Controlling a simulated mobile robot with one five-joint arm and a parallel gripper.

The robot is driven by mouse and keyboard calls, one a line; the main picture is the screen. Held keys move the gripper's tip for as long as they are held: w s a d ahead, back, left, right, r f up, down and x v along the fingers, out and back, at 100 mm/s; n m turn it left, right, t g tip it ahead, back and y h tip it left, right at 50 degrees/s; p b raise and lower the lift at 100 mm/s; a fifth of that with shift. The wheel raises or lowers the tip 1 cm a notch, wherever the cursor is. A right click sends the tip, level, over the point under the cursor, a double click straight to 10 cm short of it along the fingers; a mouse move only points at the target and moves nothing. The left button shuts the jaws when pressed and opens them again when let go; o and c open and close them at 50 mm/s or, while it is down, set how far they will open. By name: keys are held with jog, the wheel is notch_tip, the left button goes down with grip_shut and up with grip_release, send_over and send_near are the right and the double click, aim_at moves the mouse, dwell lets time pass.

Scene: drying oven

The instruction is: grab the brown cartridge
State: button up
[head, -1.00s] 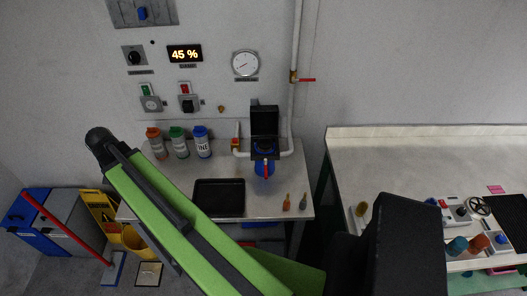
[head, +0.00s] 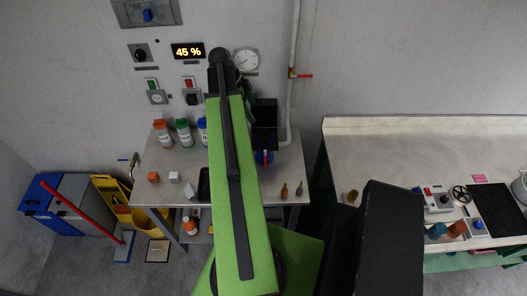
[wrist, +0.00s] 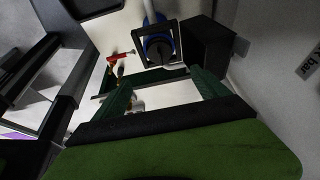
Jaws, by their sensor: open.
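A rust-brown cylinder (head: 457,229), which looks like the brown cartridge, stands beside a teal cylinder (head: 437,230) on the right bench in the head view. I do not make it out in the wrist view. My gripper (wrist: 160,84) is open in the wrist view, its dark green fingers apart with nothing held between them. Beyond the fingers is a blue round fitting (wrist: 157,48) in a dark frame, with a red valve handle (wrist: 120,57) to its left. In the head view my raised green arm hides the gripper, which is away from the right bench.
The right bench (head: 390,150) is clear towards the back. A handwheel (head: 461,194) stands near the cylinders.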

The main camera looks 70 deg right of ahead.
aim_at(265, 134)
jog(key=b+x, duration=1.3)
jog(key=x, duration=0.2)
jog(key=shift+s+d+f, duration=0.1)
jog(key=shift+f, duration=0.25)
jog(key=shift+r, duration=0.15)
grip_shut()
